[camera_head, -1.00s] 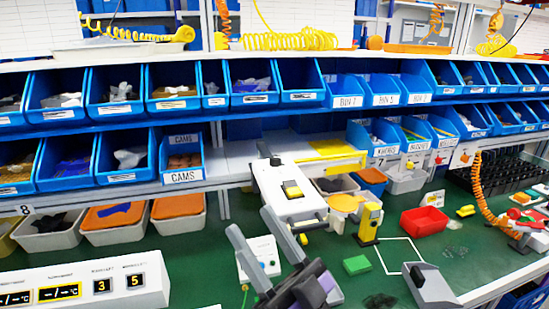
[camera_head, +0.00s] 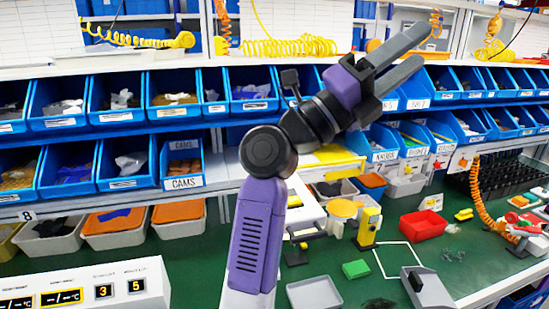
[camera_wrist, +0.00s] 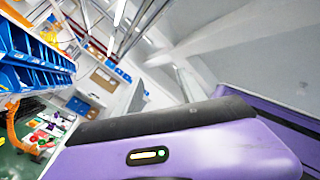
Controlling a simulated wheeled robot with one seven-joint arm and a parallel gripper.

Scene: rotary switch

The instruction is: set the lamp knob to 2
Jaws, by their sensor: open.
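My gripper (camera_head: 424,47) is raised high at the upper right of the head view, in front of the upper blue bins. Its two grey fingers are spread apart with nothing between them, pointing right. My arm stands across the middle of the bench and hides part of it. I cannot make out a lamp knob in either view. A white readout box (camera_head: 85,288) at the lower left shows lit digits, including 3 and 5. The wrist view looks toward the ceiling and far wall, with purple parts of my own arm filling its lower right.
Labelled blue bins (camera_head: 124,100) line two shelves behind the green bench (camera_head: 200,265). A red bin (camera_head: 423,224), yellow device (camera_head: 369,222), green block (camera_head: 355,269), grey tray (camera_head: 314,293) and grey device (camera_head: 428,288) stand on the bench. An orange coiled hose (camera_head: 480,205) hangs at right.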

